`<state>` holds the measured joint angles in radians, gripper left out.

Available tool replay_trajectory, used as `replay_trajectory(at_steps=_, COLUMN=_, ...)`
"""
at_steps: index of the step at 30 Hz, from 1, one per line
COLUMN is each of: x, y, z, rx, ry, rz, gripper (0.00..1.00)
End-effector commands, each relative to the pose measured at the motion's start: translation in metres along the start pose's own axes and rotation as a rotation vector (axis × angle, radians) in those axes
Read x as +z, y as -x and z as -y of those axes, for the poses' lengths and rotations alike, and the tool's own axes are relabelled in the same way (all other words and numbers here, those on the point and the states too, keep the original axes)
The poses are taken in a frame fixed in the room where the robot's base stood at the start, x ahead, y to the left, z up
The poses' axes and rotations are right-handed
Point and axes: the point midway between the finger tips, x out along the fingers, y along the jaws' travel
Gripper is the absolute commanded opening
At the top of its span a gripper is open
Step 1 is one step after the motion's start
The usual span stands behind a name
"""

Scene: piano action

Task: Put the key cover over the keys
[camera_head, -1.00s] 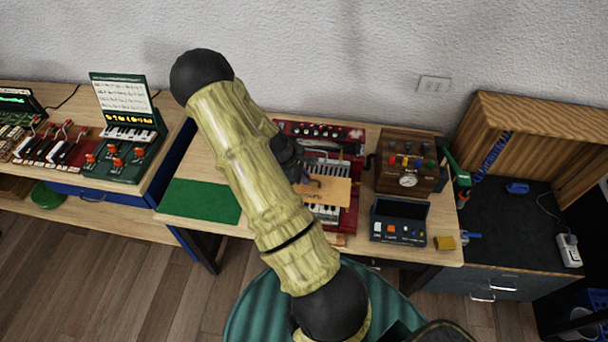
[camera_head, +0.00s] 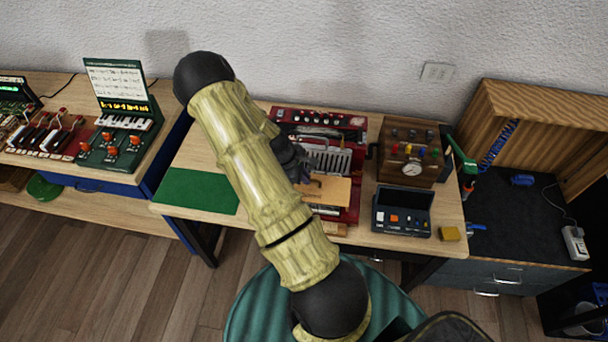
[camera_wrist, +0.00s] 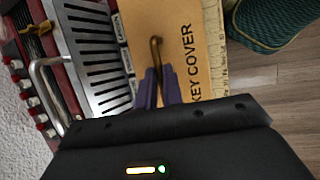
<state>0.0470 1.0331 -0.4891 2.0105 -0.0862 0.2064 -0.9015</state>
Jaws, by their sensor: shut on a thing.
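The key cover (camera_head: 334,189) is a flat tan wooden board, lettered "KEY COVER" in the wrist view (camera_wrist: 197,50), with a bent brass handle (camera_wrist: 155,52). It lies over or just above the keys at the front of the red piano action (camera_head: 352,135); I cannot tell if it rests there. A few white key ends (camera_wrist: 126,56) show along one edge in the wrist view. My gripper (camera_wrist: 158,84) has its purple fingers shut on the handle. In the head view my arm hides the left side of the red unit.
A wooden box with coloured knobs and a gauge (camera_head: 408,157) and a dark control box (camera_head: 401,212) stand close on the right. A yellow block (camera_head: 450,233) lies near the front right. A green mat (camera_head: 198,191) leaves bare room on the left.

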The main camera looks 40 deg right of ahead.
Motion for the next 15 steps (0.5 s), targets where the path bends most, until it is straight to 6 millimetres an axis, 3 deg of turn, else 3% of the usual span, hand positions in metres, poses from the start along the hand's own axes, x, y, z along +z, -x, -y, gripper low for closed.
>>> replay_trajectory(at_steps=6, x=-0.0045, y=-0.0112, z=0.0021, rx=0.0, ry=0.001, rz=0.0, gripper=0.0)
replay_trajectory(at_steps=15, x=-0.0061, y=-0.0115, z=0.0026, rx=0.002, ry=0.002, rz=-0.001, gripper=0.0)
